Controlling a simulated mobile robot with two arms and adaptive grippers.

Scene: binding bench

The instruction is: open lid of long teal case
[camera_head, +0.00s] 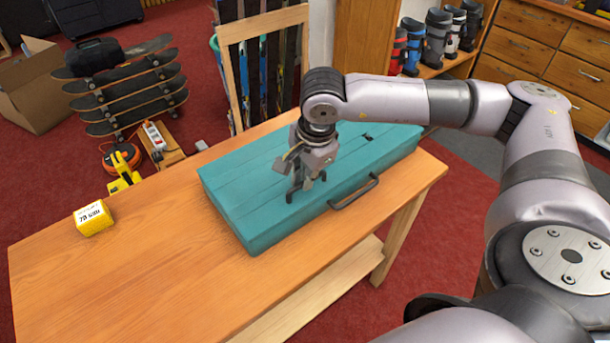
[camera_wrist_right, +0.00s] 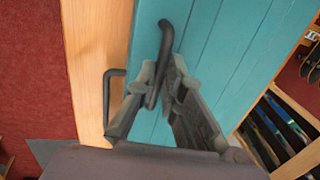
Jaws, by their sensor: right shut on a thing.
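The long teal case (camera_head: 240,190) lies on the wooden bench, and its lid looks closed. A dark handle (camera_head: 355,192) sticks out from its front side; it also shows in the wrist view (camera_wrist_right: 108,95). My right gripper (camera_head: 305,187) points down at the lid near the front edge. In the wrist view its fingers (camera_wrist_right: 160,90) are shut on a dark bar-like handle (camera_wrist_right: 166,40) on the teal lid. The gripper hides part of this handle. My left gripper is not in view.
A yellow box (camera_head: 94,218) sits on the left of the bench (camera_head: 130,275), with bare wood between it and the case. A wooden rack (camera_head: 238,75) holding skis stands behind the bench.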

